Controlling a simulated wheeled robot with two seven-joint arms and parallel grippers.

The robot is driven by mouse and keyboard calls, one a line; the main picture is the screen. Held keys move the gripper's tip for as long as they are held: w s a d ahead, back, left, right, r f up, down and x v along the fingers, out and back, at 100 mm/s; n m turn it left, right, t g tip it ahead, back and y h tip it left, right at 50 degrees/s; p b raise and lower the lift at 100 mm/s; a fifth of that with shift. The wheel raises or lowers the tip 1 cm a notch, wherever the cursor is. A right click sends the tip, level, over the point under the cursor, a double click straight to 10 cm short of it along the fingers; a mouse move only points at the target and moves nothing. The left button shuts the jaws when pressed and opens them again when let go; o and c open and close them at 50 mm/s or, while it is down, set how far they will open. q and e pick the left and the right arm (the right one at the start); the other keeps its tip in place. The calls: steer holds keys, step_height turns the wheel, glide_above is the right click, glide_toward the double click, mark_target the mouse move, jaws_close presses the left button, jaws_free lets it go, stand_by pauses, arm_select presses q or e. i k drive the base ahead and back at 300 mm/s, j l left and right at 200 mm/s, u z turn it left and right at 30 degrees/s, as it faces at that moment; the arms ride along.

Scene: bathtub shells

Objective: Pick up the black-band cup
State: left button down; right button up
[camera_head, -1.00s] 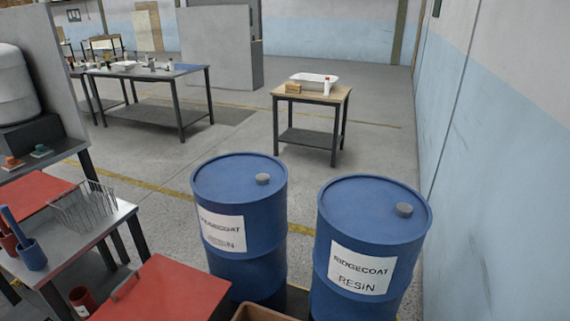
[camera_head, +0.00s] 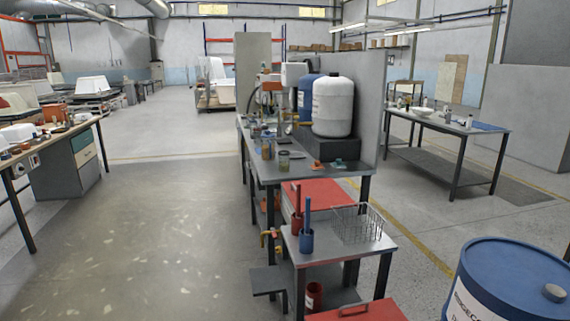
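I cannot pick out a black-band cup for sure. Several small cups or jars (camera_head: 284,161) stand near the left edge of the long grey workbench (camera_head: 310,171), too small to show a band clearly. On the lower side table (camera_head: 345,254) in front, a blue cup (camera_head: 306,241) and a red cup (camera_head: 296,225) hold upright handles. Another red cup (camera_head: 314,296) with a pale label is on the shelf below. Neither of my grippers is in view.
A wire basket (camera_head: 357,224) sits on the side table. A white drum (camera_head: 333,107) stands on the workbench. A blue barrel (camera_head: 500,285) is at the lower right. Another workbench (camera_head: 60,148) is at left. Open floor (camera_head: 150,235) lies between the left and middle benches.

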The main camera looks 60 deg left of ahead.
mark_target(283, 155)
steer(key=i+j, duration=0.1)
steer(key=j, duration=3.6)
steer(key=i+z, duration=0.05)
